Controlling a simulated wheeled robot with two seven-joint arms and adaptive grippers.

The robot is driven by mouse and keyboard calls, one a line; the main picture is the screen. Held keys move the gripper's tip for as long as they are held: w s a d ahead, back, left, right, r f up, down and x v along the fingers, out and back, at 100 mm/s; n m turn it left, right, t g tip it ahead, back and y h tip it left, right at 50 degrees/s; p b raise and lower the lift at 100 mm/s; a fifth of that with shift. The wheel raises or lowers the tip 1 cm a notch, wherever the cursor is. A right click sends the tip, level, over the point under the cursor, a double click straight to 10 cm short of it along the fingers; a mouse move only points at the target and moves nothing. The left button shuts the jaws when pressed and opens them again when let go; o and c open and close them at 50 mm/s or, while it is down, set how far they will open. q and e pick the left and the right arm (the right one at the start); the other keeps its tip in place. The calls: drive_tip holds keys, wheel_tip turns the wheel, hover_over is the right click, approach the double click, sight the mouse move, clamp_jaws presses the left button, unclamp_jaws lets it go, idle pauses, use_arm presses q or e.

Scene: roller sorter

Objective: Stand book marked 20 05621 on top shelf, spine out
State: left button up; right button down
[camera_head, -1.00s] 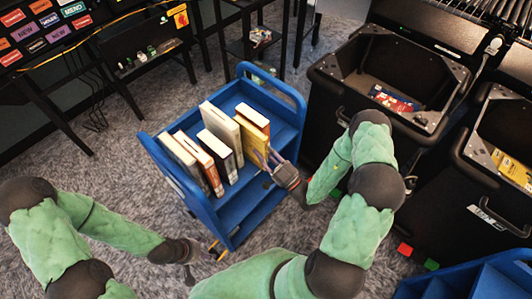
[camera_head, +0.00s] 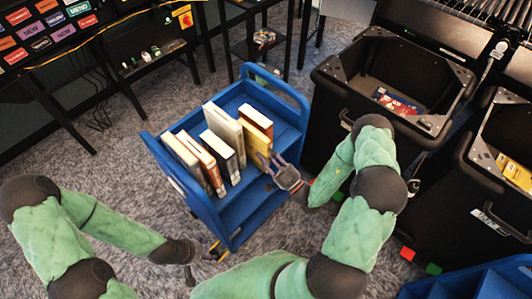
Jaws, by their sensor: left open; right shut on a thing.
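A blue cart (camera_head: 295,97) holds several upright books on its upper shelf. No number is readable on any spine. My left gripper (camera_head: 205,262) is open and empty, low in front of the cart's near left corner.
White, orange-and-white and dark-spined books (camera_head: 221,157) stand left of the yellow one. Black bins (camera_head: 345,75) stand close on the right. A black rack with labels is at the left back.

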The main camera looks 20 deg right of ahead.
drive_tip(key=shift+f, duration=0.1)
drive_tip(key=c, duration=0.9)
unclamp_jaws()
drive_tip(key=shift+s, duration=0.1)
drive_tip(key=v, duration=1.1)
drive_tip(key=shift+s+d+f, duration=0.2)
drive_tip(key=shift+s, duration=0.15)
